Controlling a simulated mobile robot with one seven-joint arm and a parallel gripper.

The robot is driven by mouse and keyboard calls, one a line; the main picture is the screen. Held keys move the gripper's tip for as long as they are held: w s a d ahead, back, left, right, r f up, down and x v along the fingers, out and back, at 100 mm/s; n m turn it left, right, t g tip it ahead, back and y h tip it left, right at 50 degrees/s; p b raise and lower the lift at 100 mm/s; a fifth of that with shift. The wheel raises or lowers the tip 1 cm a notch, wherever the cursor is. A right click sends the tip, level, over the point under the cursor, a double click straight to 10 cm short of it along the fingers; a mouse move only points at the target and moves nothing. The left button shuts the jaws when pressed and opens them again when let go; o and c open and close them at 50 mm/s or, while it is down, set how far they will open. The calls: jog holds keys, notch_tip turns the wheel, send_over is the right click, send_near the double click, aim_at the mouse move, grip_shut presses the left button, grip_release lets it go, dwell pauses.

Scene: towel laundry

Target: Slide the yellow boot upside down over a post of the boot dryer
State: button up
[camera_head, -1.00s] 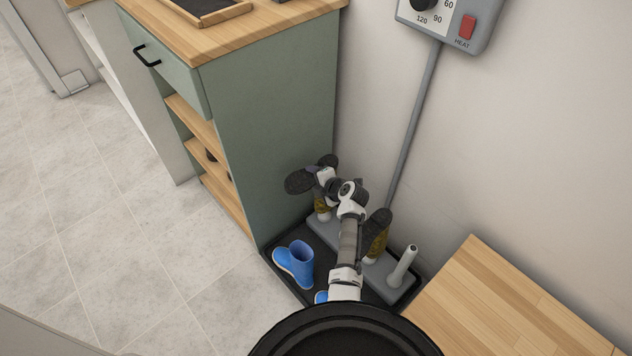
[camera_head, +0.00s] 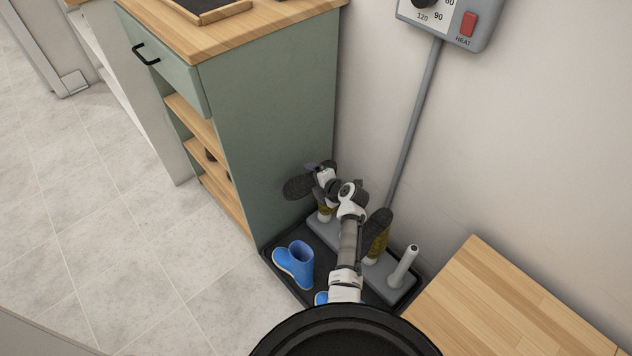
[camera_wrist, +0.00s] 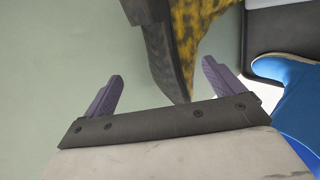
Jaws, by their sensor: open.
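The boot dryer (camera_head: 320,232) is a grey base with upright posts. A yellow boot with dark speckles (camera_head: 325,212) stands upside down at its far left post, sole up, mostly hidden behind my arm. The same boot is large at the top of the wrist view (camera_wrist: 197,22), with its dark sole (camera_wrist: 163,45). Another yellow boot (camera_head: 380,243) is upside down over a middle post. The right-end post (camera_head: 403,265) is bare. My gripper (camera_wrist: 165,88) is open; the sole reaches down between its spread purple fingers. Whether they touch it, I cannot tell.
A green cabinet (camera_head: 265,140) is close on the left, the wall behind, a wooden top (camera_head: 500,310) at right.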

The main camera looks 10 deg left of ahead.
jog(key=p+v, duration=0.5)
jog(key=v, duration=0.9)
